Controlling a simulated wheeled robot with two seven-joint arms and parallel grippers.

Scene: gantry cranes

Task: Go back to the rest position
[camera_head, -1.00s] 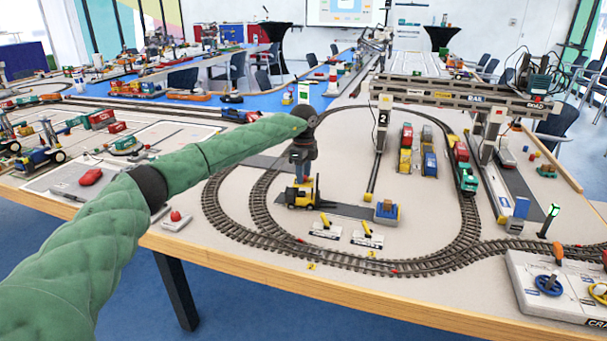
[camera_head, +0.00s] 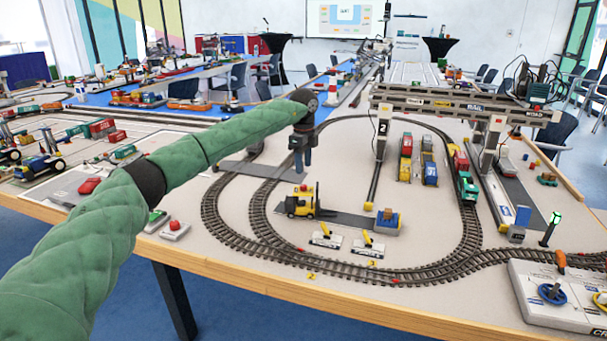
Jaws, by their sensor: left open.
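My left arm in a green sleeve comes in from the left. My left gripper (camera_head: 302,166) hangs from its dark wrist, pointing down, with its fingers open and nothing visible between them. It is above the table, behind and above the yellow forklift (camera_head: 301,203). The forklift stands on a grey strip inside the oval track and appears apart from the gripper. My right gripper is not in view.
The gantry crane (camera_head: 460,105) spans the table to the right. Coloured containers (camera_head: 428,163) and a train (camera_head: 464,180) stand beneath and beside it. Two small white-yellow pieces (camera_head: 367,246) lie at the front. A control panel (camera_head: 560,295) sits at the front right.

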